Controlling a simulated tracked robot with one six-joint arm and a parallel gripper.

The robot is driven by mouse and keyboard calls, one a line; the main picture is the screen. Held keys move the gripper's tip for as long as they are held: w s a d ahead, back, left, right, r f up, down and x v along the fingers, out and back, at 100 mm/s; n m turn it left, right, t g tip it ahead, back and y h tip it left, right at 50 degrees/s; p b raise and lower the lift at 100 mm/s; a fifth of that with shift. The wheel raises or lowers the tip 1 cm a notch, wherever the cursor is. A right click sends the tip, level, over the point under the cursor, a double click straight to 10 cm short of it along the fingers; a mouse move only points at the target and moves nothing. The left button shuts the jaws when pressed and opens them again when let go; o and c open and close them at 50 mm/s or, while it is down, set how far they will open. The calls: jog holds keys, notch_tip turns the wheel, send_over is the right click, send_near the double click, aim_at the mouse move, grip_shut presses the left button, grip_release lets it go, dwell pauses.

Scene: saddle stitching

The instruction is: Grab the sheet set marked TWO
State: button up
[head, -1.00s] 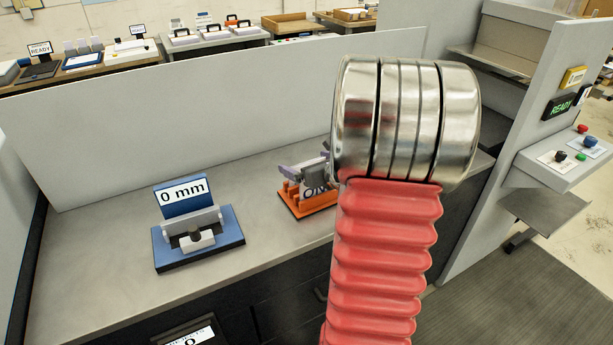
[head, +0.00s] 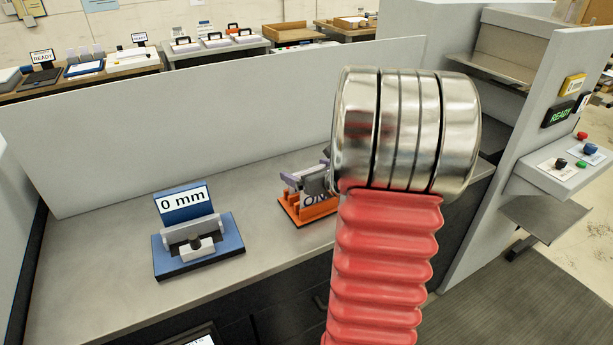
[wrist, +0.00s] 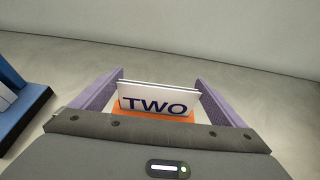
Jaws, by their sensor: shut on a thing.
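The sheet set marked TWO (wrist: 158,100) stands upright in the wrist view, white with dark blue letters, between the two purple fingers of my gripper (wrist: 160,92). My gripper is shut on it. Orange (wrist: 190,117) of a holder shows just below and behind the set. In the head view the orange holder (head: 308,212) sits on the bench, with a sheet set (head: 312,197) in it whose letters are partly hidden. My gripper (head: 305,178) is beside it there, mostly hidden by my arm.
A blue gauge stand (head: 197,245) reading 0 mm is to the left on the grey bench (head: 110,270). A grey partition (head: 220,125) rises behind. The bench between stand and holder is clear.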

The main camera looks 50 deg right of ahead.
notch_tip(320, 180, up, 18)
dwell(0.6)
